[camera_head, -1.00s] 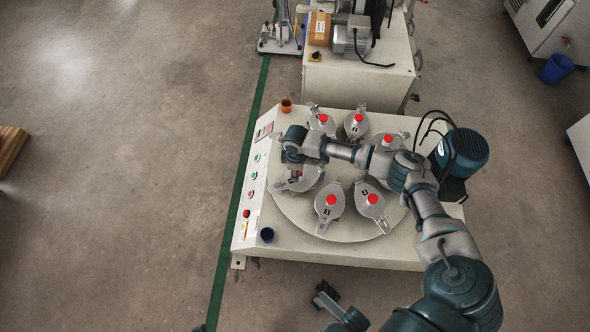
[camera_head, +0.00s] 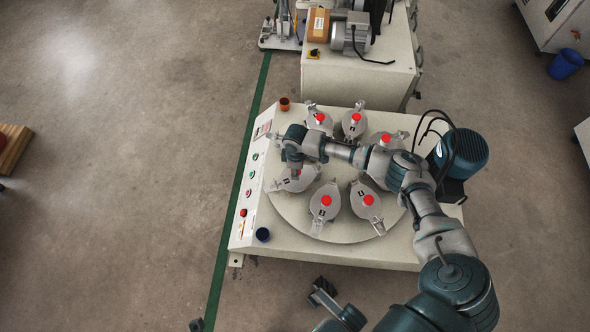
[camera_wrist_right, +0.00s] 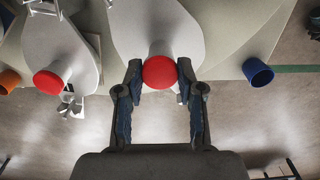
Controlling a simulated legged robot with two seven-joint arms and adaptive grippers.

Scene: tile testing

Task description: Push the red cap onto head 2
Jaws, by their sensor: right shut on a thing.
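The red cap (camera_wrist_right: 159,72) sits between the two fingertips of my right gripper (camera_wrist_right: 160,78), which is shut on it. Behind the cap in the wrist view is a pale grey head (camera_wrist_right: 160,25); I cannot tell whether the cap touches it. In the head view my right gripper (camera_head: 293,162) is above the left-hand head (camera_head: 300,180) on the round turntable (camera_head: 345,230). My wrist hides the cap there. The head numbers are too small to read surely.
Several other heads with red tops ring the turntable, such as one at the front (camera_head: 325,212). An orange cup (camera_head: 284,103), a blue cup (camera_head: 263,234) and a button panel (camera_head: 248,195) are along the left side. A teal motor (camera_head: 462,148) stands at the right.

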